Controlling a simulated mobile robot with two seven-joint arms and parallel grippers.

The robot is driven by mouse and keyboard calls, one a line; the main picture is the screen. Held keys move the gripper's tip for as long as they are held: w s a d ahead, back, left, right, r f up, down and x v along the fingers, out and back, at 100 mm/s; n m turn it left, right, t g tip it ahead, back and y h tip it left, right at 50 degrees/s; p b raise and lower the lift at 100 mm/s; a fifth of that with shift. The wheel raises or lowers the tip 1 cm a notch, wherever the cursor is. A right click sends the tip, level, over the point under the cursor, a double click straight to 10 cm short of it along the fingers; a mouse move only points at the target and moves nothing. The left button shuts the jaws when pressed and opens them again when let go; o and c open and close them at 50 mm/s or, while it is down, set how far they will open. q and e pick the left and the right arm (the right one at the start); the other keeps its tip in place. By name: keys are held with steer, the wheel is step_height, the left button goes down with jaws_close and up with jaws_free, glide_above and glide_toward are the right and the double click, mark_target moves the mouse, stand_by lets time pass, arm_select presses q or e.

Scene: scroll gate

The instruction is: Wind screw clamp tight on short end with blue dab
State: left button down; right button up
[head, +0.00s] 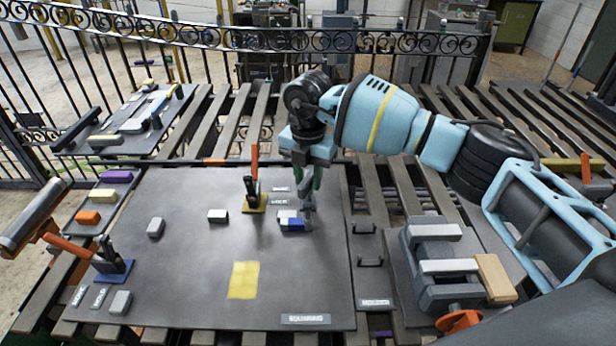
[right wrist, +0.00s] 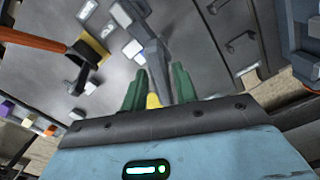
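My right gripper (head: 308,182) points down over the grey work board, with two green fingers. A grey upright piece (head: 308,212), apparently the screw clamp, stands directly below it. In the right wrist view a long grey bar (right wrist: 160,60) runs up to the right gripper (right wrist: 157,88). A yellow patch (right wrist: 153,101) shows between the fingers, which stand apart. Whether they press on anything is hidden. A short grey-white piece with a blue dab (head: 292,224) lies against the foot of the grey upright. My left gripper is not in view.
A toggle clamp (head: 254,195) with an orange handle stands left of the gripper; another (head: 110,262) stands at the board's left. A vise-like fixture (head: 440,262) stands at the right. A yellow square (head: 243,280) marks the board (head: 190,270), whose front middle is largely clear.

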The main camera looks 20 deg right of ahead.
mark_target(308, 177)
steer(key=shift+o, duration=0.7)
steer(key=shift+f, duration=0.1)
steer(key=shift+r, duration=3.95)
